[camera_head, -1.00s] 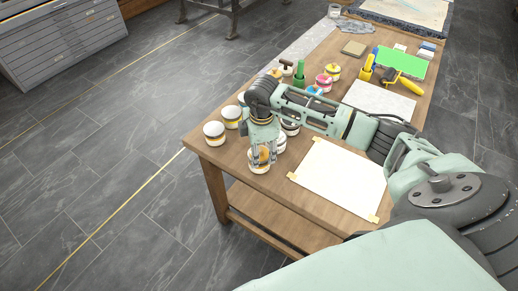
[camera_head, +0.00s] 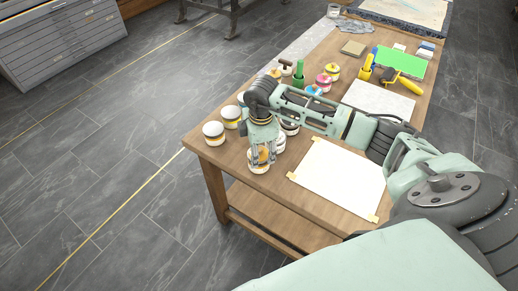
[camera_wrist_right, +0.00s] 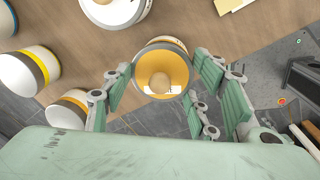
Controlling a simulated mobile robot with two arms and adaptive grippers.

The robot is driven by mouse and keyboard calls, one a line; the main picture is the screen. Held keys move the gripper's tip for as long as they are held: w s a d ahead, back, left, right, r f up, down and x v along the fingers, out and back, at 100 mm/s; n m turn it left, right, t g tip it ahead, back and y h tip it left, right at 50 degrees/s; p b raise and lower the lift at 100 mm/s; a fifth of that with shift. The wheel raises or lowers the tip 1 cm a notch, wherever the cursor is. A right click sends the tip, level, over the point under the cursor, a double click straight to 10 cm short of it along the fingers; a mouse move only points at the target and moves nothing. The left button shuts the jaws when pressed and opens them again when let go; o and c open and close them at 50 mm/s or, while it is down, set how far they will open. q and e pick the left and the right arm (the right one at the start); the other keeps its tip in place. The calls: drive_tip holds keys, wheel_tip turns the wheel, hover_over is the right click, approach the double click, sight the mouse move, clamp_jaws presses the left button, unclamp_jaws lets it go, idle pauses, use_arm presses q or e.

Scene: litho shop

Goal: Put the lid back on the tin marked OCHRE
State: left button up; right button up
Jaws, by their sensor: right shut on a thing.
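My right gripper (camera_head: 259,156) points down at the near left corner of the table. Its fingers are shut around an ochre-coloured lid with a round pale knob (camera_wrist_right: 160,80), seen from above in the right wrist view. A white tin (camera_head: 259,168) with a yellow band stands directly below. In the wrist view a strip of its banded wall (camera_wrist_right: 165,41) shows just past the lid. I cannot tell whether the lid touches the tin's rim or is level on it. No lettering on the tins is legible. My left gripper is not in view.
White tins stand close by at the left (camera_head: 214,133) and behind (camera_head: 231,116). A taped white sheet (camera_head: 340,178) lies to the right. Coloured pots, a yellow-handled roller (camera_head: 403,83) and a green sheet (camera_head: 402,63) are farther back. The table's front edge is close.

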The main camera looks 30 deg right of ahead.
drive_tip(key=shift+f, duration=0.1)
idle(0.7)
drive_tip(key=o, duration=1)
drive_tip(key=shift+o, duration=0.4)
drive_tip(key=o, duration=0.4)
drive_tip(key=shift+o, duration=0.2)
drive_tip(key=shift+r+p, duration=2.7)
drive_tip(key=shift+r, duration=0.85)
drive_tip(key=shift+c, duration=0.7)
